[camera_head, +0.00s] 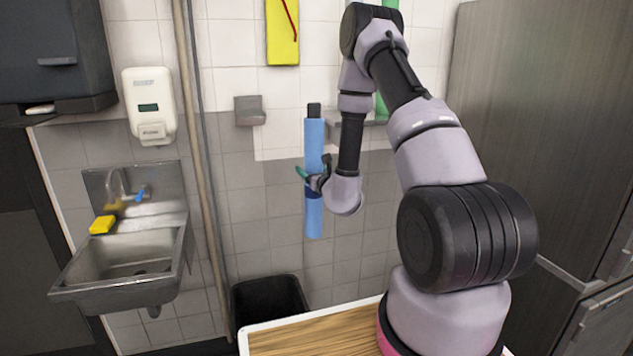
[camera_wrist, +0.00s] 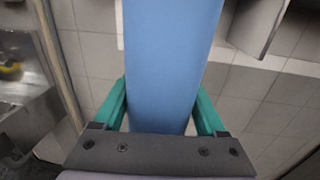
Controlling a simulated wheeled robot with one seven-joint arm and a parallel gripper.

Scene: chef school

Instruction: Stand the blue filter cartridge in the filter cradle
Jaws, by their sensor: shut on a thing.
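The blue filter cartridge (camera_head: 314,150) is a long blue cylinder with a black top end, held upright in front of the tiled wall. My gripper (camera_head: 312,182) is shut on it below its middle. In the wrist view the cartridge (camera_wrist: 170,60) fills the space between my green fingers (camera_wrist: 160,108), and its ends are out of that view.
A steel sink (camera_head: 125,265) with a yellow sponge (camera_head: 102,225) and a soap dispenser (camera_head: 150,105) are at left. A vertical pipe (camera_head: 195,160) runs beside them. A black bin (camera_head: 268,300) stands below. A wall shelf (camera_head: 372,121) is partly behind my arm. A wooden-topped surface (camera_head: 320,335) is in front.

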